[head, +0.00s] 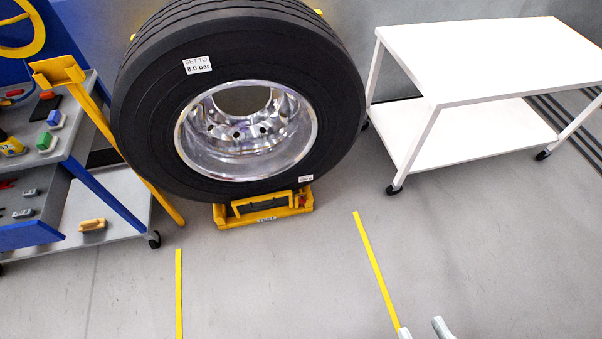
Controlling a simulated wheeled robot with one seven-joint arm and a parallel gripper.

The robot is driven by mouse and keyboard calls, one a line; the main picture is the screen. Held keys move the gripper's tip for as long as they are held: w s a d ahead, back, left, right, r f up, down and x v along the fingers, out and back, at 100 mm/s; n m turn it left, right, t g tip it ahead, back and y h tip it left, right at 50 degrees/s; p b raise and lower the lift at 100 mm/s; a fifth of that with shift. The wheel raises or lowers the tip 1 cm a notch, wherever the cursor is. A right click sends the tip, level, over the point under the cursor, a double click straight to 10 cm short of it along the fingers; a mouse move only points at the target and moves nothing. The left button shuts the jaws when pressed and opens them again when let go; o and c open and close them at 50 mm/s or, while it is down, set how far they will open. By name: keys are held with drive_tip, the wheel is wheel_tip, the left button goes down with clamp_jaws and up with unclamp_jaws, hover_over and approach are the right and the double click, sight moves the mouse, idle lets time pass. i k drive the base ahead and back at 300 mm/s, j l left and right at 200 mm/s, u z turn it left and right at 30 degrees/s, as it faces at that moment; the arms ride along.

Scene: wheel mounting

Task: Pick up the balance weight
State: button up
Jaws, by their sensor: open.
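I cannot pick out the balance weight for certain. The tips of my gripper (422,332) show at the bottom edge, right of centre. The fingers are apart with only floor visible between them. My gripper is far from the cart, and the rest of it is out of the frame.
A large tyre (140,110) with a shiny rim (238,165) stands on a yellow wheel stand (232,222). The tool cart (85,165) holds blue and green blocks and tools; a tan brush (92,225) lies low. A white table (490,50) stands at right. The floor between yellow lines is clear.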

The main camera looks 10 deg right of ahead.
sight(18, 214)
drive_tip(key=l+u, duration=0.15)
drive_tip(key=l, duration=0.45)
drive_tip(key=k+l+u, duration=0.2)
drive_tip(key=l, duration=0.4)
drive_tip(key=l+u, duration=0.15)
drive_tip(key=l, duration=0.45)
drive_tip(key=i+j+u, duration=0.5)
drive_tip(key=i+j, duration=0.25)
drive_tip(key=j, duration=0.3)
drive_tip(key=i+j+u, duration=0.5)
drive_tip(key=i+j, duration=0.3)
drive_tip(key=i, duration=0.1)
